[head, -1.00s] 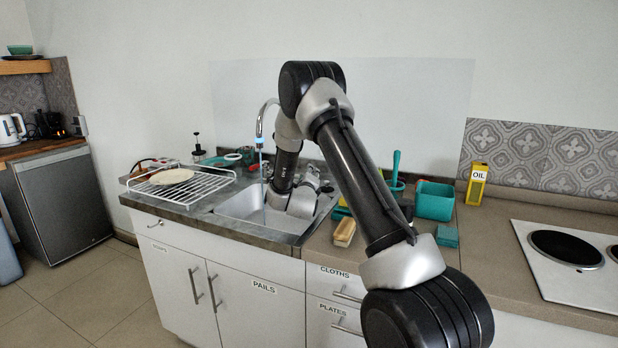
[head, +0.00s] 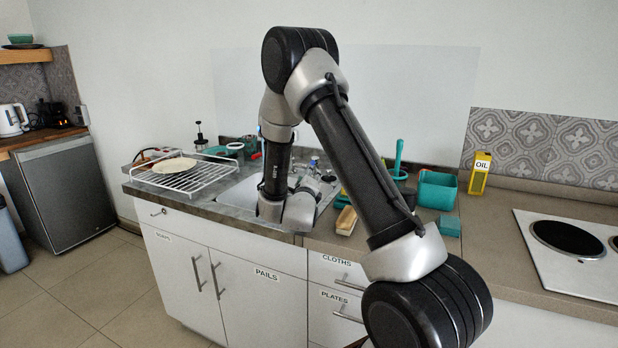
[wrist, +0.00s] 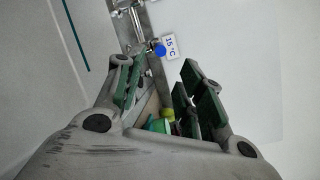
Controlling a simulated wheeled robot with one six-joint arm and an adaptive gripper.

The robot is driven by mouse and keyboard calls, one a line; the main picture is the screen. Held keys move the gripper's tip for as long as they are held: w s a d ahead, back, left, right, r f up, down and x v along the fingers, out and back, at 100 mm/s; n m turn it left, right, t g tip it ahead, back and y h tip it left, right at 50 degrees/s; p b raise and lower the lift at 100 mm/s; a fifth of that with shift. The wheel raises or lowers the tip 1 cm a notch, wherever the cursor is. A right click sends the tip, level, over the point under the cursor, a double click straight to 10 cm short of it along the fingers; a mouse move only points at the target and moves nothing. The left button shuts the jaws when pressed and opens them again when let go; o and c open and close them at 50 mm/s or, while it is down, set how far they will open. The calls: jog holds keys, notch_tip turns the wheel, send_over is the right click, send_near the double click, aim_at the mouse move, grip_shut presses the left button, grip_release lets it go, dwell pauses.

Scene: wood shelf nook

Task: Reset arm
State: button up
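My gripper (wrist: 160,82) shows in the wrist view with its two green-padded fingers spread apart and nothing held between them. In the head view my arm bends down over the sink (head: 240,192), and the wrist sits at the sink's right part. My arm hides the fingertips and much of the tap there. In the wrist view the metal tap with a blue dot and a "15°C" label (wrist: 170,46) shows beyond the fingers. Green and yellow items (wrist: 160,122) show between the fingers, farther off.
A wire rack (head: 190,182) with a plate (head: 174,165) stands left of the sink. A wooden-backed brush (head: 346,221), a teal container (head: 437,190), a teal block (head: 449,227), an oil carton (head: 479,174) and a hob (head: 570,238) stand right. Open floor lies at lower left.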

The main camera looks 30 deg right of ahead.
jog(key=shift+r, duration=0.1)
jog(key=s+a+r+n+g+y, duration=0.2)
jog(key=s+a+r+n+y, duration=0.3)
jog(key=n, duration=0.3)
jog(key=s+a+r+n+g+y, duration=0.2)
jog(key=s+a+r+n+y, duration=0.2)
jog(key=r+n, duration=0.35)
jog(key=s+n+g, duration=0.3)
jog(key=s+n, duration=0.5)
jog(key=s, duration=0.7)
jog(key=s+d+r+n+g, duration=0.1)
jog(key=s+n+g, duration=0.3)
jog(key=s, duration=1.2)
jog(key=n, duration=0.3)
jog(key=shift+s+d+r+n+y, duration=0.15)
jog(key=shift+d+r+n+y, duration=0.1)
jog(key=shift+d+n+y, duration=0.1)
jog(key=shift+o, duration=0.2)
